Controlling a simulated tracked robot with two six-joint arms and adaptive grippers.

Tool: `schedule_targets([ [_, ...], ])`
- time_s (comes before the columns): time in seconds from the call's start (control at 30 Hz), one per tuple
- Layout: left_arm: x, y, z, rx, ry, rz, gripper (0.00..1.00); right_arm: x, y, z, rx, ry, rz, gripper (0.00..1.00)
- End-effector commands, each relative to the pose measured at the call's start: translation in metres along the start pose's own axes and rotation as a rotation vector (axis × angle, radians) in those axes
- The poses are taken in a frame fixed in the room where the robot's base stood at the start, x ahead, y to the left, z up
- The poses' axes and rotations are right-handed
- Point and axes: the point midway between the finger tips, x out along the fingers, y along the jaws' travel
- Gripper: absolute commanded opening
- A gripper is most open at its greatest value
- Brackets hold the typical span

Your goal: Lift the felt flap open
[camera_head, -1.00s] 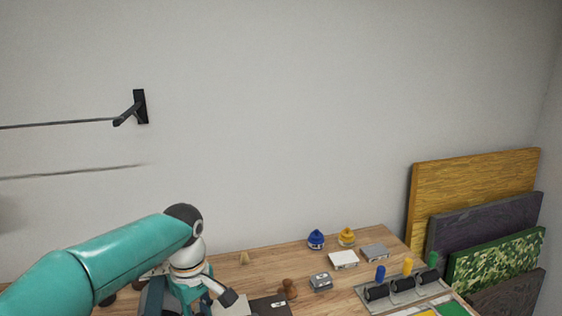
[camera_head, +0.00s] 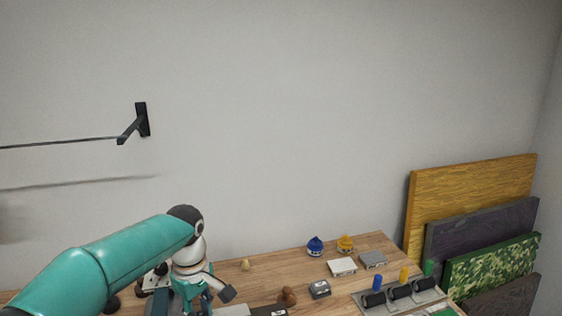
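I cannot make out a felt flap for certain in the head view. My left gripper (camera_head: 210,297) hangs low over the left part of the wooden workbench, with one dark fingertip showing at its right. The rest of it is hidden by its own wrist and the bottom picture edge, so its opening is unclear. A dark flat piece (camera_head: 270,311) lies just right of it, cut off by the bottom edge. My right gripper is out of view.
Several panels (camera_head: 470,205) lean at the right wall.

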Motion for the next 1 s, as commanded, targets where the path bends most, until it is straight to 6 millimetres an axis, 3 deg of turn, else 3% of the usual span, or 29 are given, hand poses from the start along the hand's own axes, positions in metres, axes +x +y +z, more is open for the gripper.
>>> schedule_targets([
  [0.3,-0.011,0.011,-0.009,0.0,0.002,0.011,0.12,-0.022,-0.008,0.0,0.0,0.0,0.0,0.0],
  [1.0,-0.02,0.026,-0.024,0.002,-0.001,0.013,0.12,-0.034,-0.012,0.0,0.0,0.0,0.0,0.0],
])
